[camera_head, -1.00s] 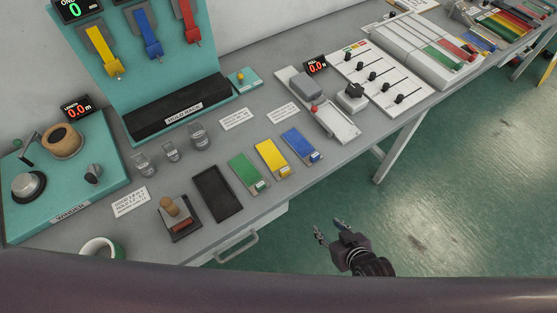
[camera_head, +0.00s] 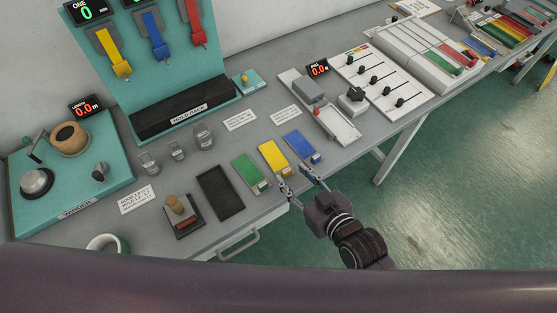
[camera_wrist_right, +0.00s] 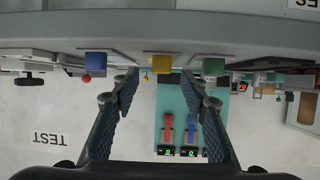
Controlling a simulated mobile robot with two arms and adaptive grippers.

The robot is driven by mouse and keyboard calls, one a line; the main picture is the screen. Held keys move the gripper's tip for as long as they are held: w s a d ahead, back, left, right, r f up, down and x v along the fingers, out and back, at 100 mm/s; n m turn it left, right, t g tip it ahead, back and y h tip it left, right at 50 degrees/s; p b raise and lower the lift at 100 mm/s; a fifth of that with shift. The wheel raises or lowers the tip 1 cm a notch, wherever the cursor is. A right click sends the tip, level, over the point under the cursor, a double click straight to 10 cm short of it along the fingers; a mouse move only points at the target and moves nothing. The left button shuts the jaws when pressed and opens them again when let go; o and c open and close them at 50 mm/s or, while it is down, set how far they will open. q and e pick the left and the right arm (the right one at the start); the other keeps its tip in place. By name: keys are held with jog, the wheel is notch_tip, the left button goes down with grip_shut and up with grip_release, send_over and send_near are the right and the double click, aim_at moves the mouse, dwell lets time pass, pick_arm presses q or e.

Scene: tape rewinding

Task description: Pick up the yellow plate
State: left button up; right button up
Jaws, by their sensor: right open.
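The yellow plate (camera_head: 271,155) lies flat near the front edge of the grey table, between the green plate (camera_head: 248,170) and the blue plate (camera_head: 300,146). My right gripper (camera_head: 295,179) is open and empty at the front edge of the table, just in front of the yellow and blue plates. In the right wrist view, which is upside down, the end of the yellow plate (camera_wrist_right: 161,65) shows ahead, centred between the spread fingers (camera_wrist_right: 162,90). No contact shows. My left gripper is not in view.
A black tray (camera_head: 220,193) and a wooden-handled stamp (camera_head: 181,215) stand left of the plates. A scale-like device (camera_head: 336,123) stands to the right. White cards (camera_head: 240,121) lie behind the plates. A drawer handle (camera_head: 241,248) sticks out below the table front.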

aim_at(287, 171)
jog(key=shift+x, duration=1.1)
jog(key=shift+w+a+f, duration=0.3)
jog(key=shift+w+a, duration=0.05)
jog(key=shift+w, duration=0.05)
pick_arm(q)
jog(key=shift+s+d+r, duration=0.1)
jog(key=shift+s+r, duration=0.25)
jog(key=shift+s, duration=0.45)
pick_arm(e)
jog(key=shift+c, duration=0.5)
grip_shut()
